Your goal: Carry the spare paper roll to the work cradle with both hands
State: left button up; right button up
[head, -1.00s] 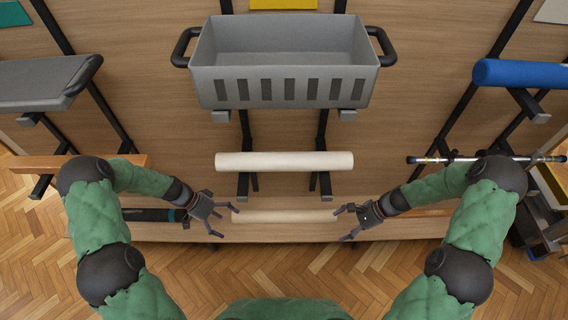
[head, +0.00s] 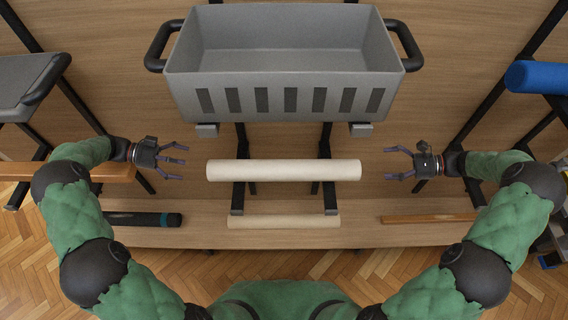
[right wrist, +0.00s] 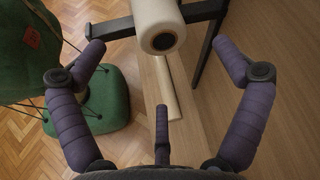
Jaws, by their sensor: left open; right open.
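A cream paper roll (head: 284,170) lies level across two black bracket arms (head: 328,200) below the grey bin. A second cream roll (head: 284,221) lies lower, partly behind the bracket tips. Which one is the spare, I cannot tell. My left gripper (head: 182,161) is open and empty, left of the upper roll's left end, with a gap. My right gripper (head: 394,163) is open and empty, right of its right end, also apart. In the right wrist view the upper roll's hollow end (right wrist: 163,41) shows ahead between the spread fingers, with the lower roll (right wrist: 167,88) beyond.
A grey slotted bin (head: 285,95) sits on brackets directly above the upper roll. A wooden bar (head: 115,172) is near my left arm, a dark tube (head: 143,219) below it. A blue roll (head: 538,77) is at upper right. Another wooden bar (head: 428,218) lies lower right.

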aim_at(355, 169)
pick_arm(q)
jog(key=shift+s, duration=0.15)
pick_arm(e)
jog(key=shift+s, duration=0.15)
pick_arm(q)
jog(key=shift+d, duration=0.1)
pick_arm(e)
jog(key=shift+a, duration=0.1)
pick_arm(q)
jog(key=x, duration=1)
jog(key=shift+d+f, duration=0.25)
jog(key=shift+d, duration=0.05)
pick_arm(e)
jog(key=x, duration=1)
jog(key=shift+a+f, duration=0.2)
jog(key=shift+a, duration=0.1)
pick_arm(q)
jog(key=c, duration=1.6)
pick_arm(e)
jog(key=c, duration=1.6)
jog(key=shift+c, duration=0.3)
jog(key=shift+r, duration=0.1)
